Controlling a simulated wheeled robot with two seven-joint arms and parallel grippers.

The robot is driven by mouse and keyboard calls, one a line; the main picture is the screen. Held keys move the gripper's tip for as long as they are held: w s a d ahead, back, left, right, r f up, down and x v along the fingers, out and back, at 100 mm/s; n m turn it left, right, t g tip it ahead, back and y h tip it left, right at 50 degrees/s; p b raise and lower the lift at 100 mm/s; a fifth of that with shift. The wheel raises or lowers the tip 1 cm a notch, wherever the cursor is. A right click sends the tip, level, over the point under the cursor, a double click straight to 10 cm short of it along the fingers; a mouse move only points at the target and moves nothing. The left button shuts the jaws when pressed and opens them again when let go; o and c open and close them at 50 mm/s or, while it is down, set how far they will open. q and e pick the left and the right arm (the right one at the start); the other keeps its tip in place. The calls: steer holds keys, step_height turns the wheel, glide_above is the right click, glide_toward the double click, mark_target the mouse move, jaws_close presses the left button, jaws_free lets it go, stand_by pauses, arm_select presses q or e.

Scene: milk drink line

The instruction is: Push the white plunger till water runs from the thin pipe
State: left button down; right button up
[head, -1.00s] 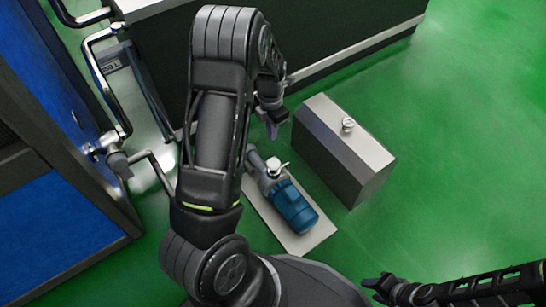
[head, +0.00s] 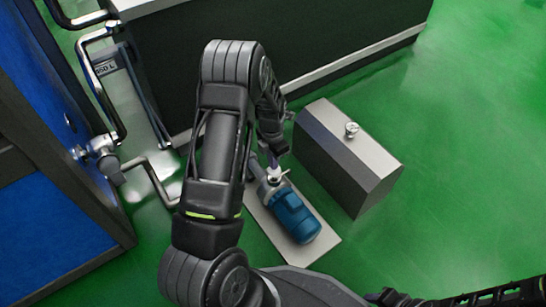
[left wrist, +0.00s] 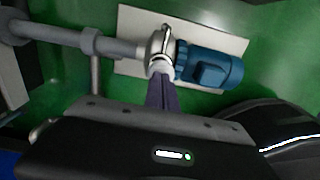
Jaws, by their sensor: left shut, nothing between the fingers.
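The white plunger (head: 277,176) stands on the pump beside its blue motor (head: 294,213). It also shows as a white cap in the left wrist view (left wrist: 160,67). My left gripper (head: 272,158) is shut and empty, pointing down over the plunger. In the left wrist view its fingertips (left wrist: 161,76) overlap the plunger's edge; I cannot tell whether they touch it. The fingers hide part of the plunger. I cannot make out the thin pipe's outlet or any running water. My right gripper is not in view.
The pump sits on a pale base plate (head: 317,251). A grey box with a metal knob (head: 352,130) stands right of it. A thick pipe (left wrist: 60,37) runs to the pump. A blue cabinet (head: 52,225) is at left. Green floor is free at right.

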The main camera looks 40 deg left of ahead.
arm_select(q)
steer(key=shift+f, duration=0.45)
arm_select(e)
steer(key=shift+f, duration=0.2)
arm_select(q)
steer(key=shift+f+b, duration=0.5)
steer(key=shift+f, duration=0.9)
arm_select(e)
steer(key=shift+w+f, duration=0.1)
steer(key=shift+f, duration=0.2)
arm_select(q)
steer(key=shift+s+f, duration=0.1)
